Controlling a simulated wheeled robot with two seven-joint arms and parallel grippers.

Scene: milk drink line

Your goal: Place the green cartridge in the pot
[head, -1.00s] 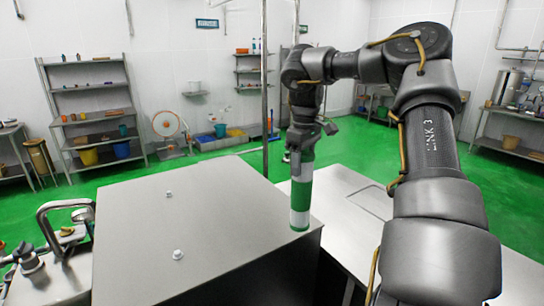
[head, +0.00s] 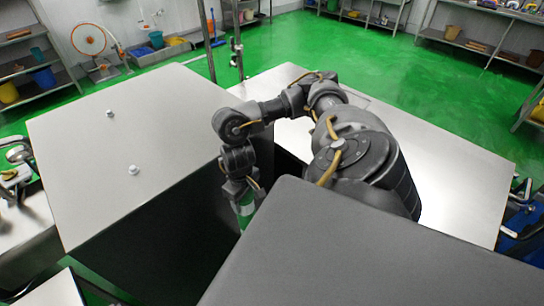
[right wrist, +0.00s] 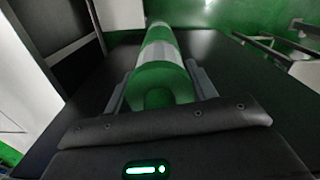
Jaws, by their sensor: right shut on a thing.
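The green cartridge (right wrist: 162,80) is a cylinder with green and white bands. It lies between the two fingers of my right gripper (right wrist: 160,88) in the right wrist view, and the gripper is shut on it. In the head view the right gripper (head: 240,188) points down, with part of the cartridge (head: 246,211) below it, beside the dark side of a large steel-topped cabinet. The cartridge's lower end is hidden behind a dark grey panel in front. I cannot make out a pot in either view. My left gripper is not in view.
The steel-topped cabinet (head: 75,150) with two small knobs stands at left. A lower steel table (head: 455,180) is at right, behind my arm. A tap (head: 18,155) is at the far left. Green floor (head: 400,70) lies open behind.

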